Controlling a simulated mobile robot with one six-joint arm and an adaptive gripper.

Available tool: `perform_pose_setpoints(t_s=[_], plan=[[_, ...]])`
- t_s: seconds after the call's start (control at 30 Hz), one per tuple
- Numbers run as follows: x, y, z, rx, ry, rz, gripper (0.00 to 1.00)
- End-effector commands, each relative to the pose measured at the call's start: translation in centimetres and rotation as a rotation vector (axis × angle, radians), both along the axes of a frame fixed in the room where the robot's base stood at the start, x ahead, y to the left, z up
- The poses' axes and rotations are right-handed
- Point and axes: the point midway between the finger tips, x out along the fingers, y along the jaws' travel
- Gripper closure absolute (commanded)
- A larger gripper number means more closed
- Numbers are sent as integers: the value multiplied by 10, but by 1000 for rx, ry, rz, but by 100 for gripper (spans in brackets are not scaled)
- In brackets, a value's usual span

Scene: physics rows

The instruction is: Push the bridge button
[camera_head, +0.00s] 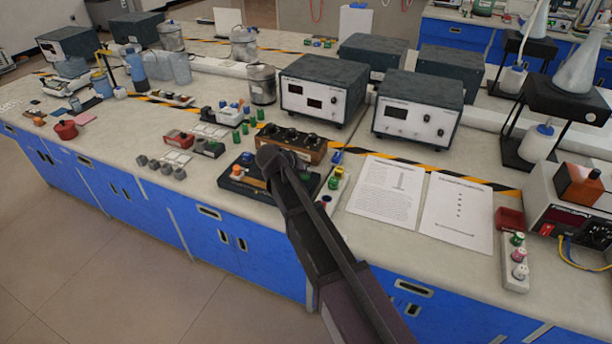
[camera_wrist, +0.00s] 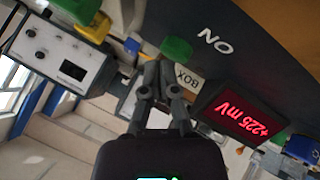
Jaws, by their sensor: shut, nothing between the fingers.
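In the head view a black box (camera_head: 240,186) lies near the bench's front edge, with a small orange part (camera_head: 237,170) on its left. My gripper (camera_head: 270,156) is over this box and my arm hides much of its middle and right. In the wrist view my gripper (camera_wrist: 162,78) is shut and empty, its fingertips close to a dark panel (camera_wrist: 235,40). The panel bears a white "ON" label, seen turned over, and a red display (camera_wrist: 240,115) reading +225 mV. A green knob or cap (camera_wrist: 176,50) is just beyond the fingertips. I cannot tell which part is the bridge button.
A wooden box with dark knobs (camera_head: 289,144) stands just behind the black box. A white strip with coloured terminals (camera_head: 333,190) is at its right, then paper sheets (camera_head: 386,192). Grey instruments (camera_head: 322,88) stand behind. Small parts (camera_head: 180,140) lie to the left.

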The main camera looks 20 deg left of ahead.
Motion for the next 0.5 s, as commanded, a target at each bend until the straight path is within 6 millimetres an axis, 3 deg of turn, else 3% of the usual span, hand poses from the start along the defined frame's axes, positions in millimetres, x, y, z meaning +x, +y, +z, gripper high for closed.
perform_pose_setpoints(t_s=[0.5], plan=[[0, 0, 34, 0, 0, 0, 100]])
